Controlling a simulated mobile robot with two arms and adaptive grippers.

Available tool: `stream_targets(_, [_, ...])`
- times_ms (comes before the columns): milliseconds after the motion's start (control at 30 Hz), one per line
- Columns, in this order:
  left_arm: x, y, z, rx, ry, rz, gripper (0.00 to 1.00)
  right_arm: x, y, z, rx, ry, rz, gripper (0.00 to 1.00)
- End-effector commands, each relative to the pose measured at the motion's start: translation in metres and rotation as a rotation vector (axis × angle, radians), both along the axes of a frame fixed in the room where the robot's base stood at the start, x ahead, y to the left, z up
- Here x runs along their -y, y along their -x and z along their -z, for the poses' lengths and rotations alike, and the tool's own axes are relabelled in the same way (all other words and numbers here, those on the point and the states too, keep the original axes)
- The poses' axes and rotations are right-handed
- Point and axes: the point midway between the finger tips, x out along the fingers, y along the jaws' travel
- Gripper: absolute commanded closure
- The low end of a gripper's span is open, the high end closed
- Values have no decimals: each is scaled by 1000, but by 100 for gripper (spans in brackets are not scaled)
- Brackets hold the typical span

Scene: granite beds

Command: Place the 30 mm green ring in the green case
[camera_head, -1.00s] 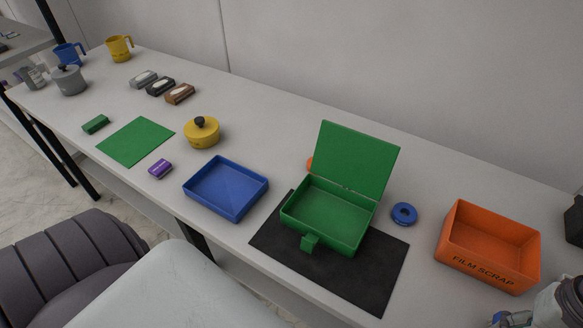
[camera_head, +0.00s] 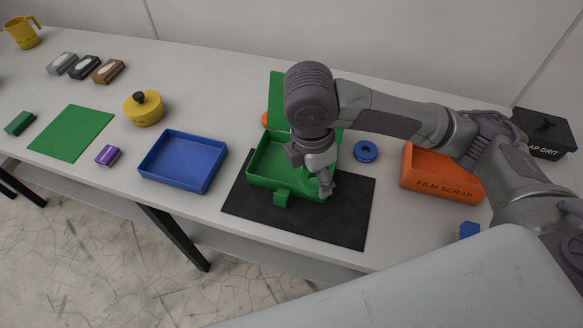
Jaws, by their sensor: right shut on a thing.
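The green case (camera_head: 261,174) stands open on a black mat (camera_head: 345,226), its lid (camera_head: 277,95) raised at the back. My right gripper (camera_head: 326,190) points down at the right front part of the case. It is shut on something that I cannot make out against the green. I see no green ring lying on the table. My arm hides much of the lid and the right part of the case. My left gripper is out of view.
A blue tray (camera_head: 183,162) stands left of the case. A blue ring (camera_head: 366,151) and an orange FILM SCRAP bin (camera_head: 442,186) are to its right. A black box (camera_head: 545,133) stands further right. A yellow pot (camera_head: 144,108) and a green mat (camera_head: 72,133) lie left.

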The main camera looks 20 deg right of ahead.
Motion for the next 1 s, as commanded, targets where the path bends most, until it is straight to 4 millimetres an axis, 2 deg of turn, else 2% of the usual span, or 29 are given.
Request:
stream_targets(100, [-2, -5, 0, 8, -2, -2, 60, -6, -2, 1, 0, -2, -253, 77])
stream_targets(300, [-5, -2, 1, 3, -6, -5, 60, -11, -6, 2, 0, -1, -470, 77])
stream_targets(467, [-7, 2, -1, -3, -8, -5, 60, -10, -26, 14, -3, 0, -494, 77])
stream_targets(800, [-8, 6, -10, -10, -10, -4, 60, -7, -101, 58, -3, -1, -492, 77])
stream_targets(1000, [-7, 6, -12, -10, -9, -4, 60, -7, -120, 71, -1, -1, -496, 77])
